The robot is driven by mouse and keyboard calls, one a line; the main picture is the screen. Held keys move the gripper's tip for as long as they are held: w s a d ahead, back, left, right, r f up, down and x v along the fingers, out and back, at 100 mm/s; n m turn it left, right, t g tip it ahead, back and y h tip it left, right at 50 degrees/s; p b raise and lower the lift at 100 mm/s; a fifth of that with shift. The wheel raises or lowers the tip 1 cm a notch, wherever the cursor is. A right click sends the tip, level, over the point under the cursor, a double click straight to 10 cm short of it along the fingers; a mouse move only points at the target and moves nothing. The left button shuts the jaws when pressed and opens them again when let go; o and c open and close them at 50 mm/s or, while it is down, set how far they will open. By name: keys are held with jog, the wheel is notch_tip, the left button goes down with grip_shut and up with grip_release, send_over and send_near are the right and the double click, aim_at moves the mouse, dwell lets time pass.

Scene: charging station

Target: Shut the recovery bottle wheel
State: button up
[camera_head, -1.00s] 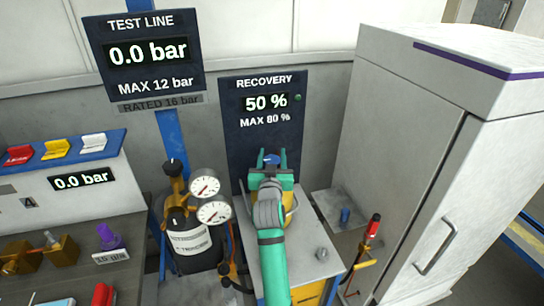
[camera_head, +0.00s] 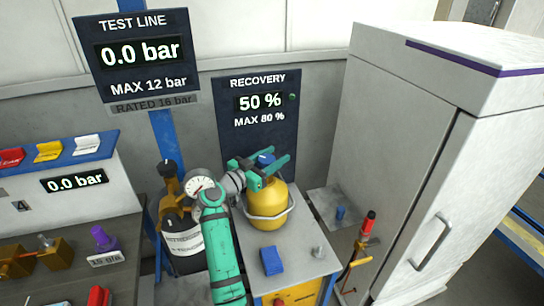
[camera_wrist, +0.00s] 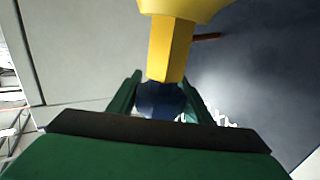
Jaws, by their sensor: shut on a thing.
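The recovery bottle (camera_head: 268,206) is yellow with a pale ring round its body. It stands upright on a white-topped cabinet below the RECOVERY panel. Its blue wheel (camera_head: 264,159) sits at the top, partly hidden by my gripper (camera_head: 268,168). My green gripper reaches the wheel from the left and is shut on it. In the wrist view the blue wheel (camera_wrist: 161,99) lies between the two fingers (camera_wrist: 162,95), with the bottle's yellow neck (camera_wrist: 168,48) beyond it. The RECOVERY panel (camera_head: 261,115) reads 50 % and MAX 80 %, with a small green light.
A dark bottle (camera_head: 184,240) with gauges stands left of my arm. A blue block (camera_head: 271,261) lies on the cabinet top in front of the recovery bottle. A red-topped torch-like tool (camera_head: 367,225) and a tall grey cabinet (camera_head: 410,150) stand to the right.

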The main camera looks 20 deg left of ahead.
jog(key=shift+s+d+m+g+h, duration=0.3)
jog(key=shift+m+g+h, duration=1.1)
jog(key=shift+g, duration=0.15)
jog(key=shift+s+d+m+g+h, duration=0.25)
jog(key=shift+m+g+h, duration=1.15)
jog(key=shift+g, duration=0.2)
jog(key=shift+s+d+m+g+h, duration=0.3)
jog(key=shift+m+g+h, duration=1.05)
jog(key=shift+g, duration=0.2)
jog(key=shift+s+d+f+m+g+h, duration=0.1)
jog(key=shift+m+g+h, duration=0.15)
jog(key=shift+g, duration=0.15)
jog(key=o, duration=1.1)
jog(key=shift+c, duration=0.2)
jog(key=shift+r, duration=0.2)
jog(key=s+d+r, duration=0.3)
jog(key=s+r, duration=0.9)
jog(key=s, duration=0.1)
jog(key=shift+s+r, duration=0.3)
jog(key=shift+r, duration=0.05)
